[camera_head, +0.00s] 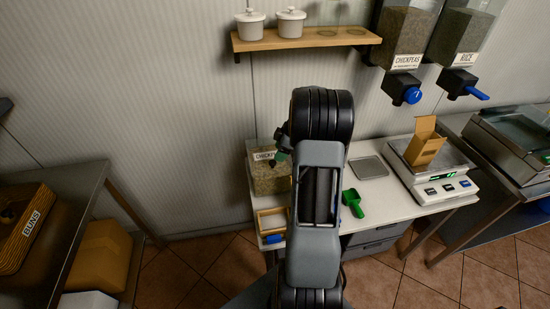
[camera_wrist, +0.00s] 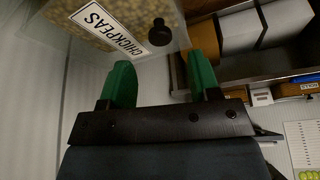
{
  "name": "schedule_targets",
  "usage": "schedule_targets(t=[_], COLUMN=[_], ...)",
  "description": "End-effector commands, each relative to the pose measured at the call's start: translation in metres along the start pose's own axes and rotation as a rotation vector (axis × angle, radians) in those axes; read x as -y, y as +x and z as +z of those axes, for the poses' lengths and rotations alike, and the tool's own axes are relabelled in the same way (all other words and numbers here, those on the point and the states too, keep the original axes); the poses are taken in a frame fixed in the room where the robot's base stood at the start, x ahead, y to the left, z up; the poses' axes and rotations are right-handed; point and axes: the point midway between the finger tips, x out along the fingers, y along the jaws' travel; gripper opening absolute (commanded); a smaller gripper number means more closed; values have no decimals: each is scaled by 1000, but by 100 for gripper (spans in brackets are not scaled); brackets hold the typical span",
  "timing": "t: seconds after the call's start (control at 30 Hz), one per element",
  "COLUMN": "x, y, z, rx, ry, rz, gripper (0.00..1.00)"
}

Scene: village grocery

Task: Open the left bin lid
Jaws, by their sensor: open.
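A clear bin of chickpeas (camera_head: 268,178) with a white label stands at the left end of the white counter. Its right side is hidden behind my arm. In the wrist view the bin (camera_wrist: 110,12) fills the upper left, its label tilted, with a round dark knob (camera_wrist: 160,33) beside the label. My gripper (camera_wrist: 161,72) is open, its two green fingers apart and pointing toward the bin, with the knob just beyond the gap between them. In the head view my gripper (camera_head: 282,148) shows only in part, close to the bin's top. No other bin shows on the counter.
A green scoop (camera_head: 352,202), a grey plate (camera_head: 370,167) and a scale (camera_head: 432,180) bearing an open carton (camera_head: 425,146) are on the counter. A wooden tray (camera_head: 271,222) lies before the bin. A shelf (camera_head: 300,40) and dispensers (camera_head: 404,38) hang above.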

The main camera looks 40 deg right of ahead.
Motion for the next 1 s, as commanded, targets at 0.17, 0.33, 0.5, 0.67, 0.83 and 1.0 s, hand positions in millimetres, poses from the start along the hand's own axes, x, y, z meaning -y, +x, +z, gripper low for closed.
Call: schedule_targets(t=[0.17,0.33,0.5,0.67,0.83,1.0], x=[0,0,0,0,0,0], y=[27,43,50,51,51,51], z=[0,-1,0,0,0,0], rx=[1,0,1,0,0,0], ry=[1,0,1,1,1,0], rz=[-2,-2,0,0,1,1], gripper=[56,56,56,56,53,36])
